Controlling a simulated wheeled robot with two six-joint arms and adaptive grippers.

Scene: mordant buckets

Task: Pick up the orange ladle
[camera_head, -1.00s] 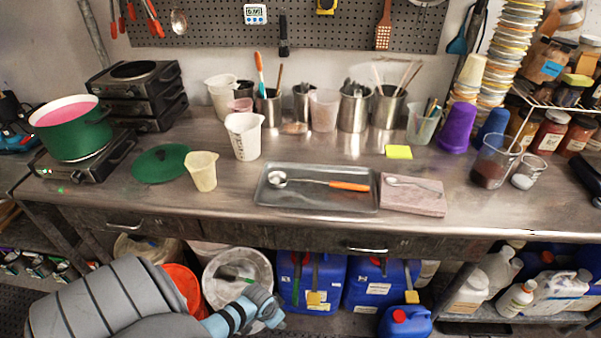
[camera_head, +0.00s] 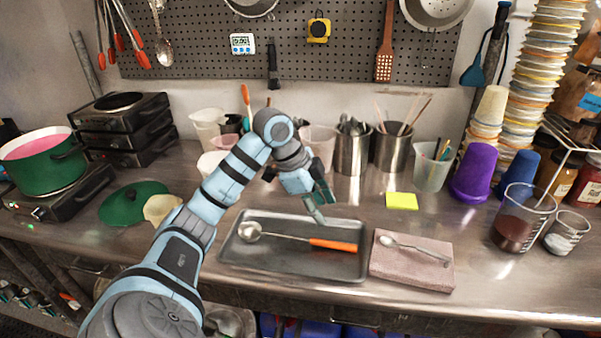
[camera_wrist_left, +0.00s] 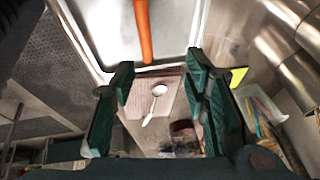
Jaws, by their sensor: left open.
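The orange ladle (camera_head: 333,244) lies in a shallow metal tray (camera_head: 232,267) on the steel bench. Its round metal bowl is at the left and its orange handle points right. My left gripper (camera_head: 318,209) is open and empty above the back part of the tray, behind the orange handle. In the left wrist view the orange handle (camera_wrist_left: 143,32) shows at the top, beyond the two dark green fingers (camera_wrist_left: 158,88). The ladle's bowl is out of the wrist view. My right gripper is not in view.
Metal cups (camera_head: 352,152) of utensils stand behind. A yellow note (camera_head: 401,201) and a purple cup (camera_head: 474,174) are at right. A green lid (camera_head: 133,204) lies at left.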

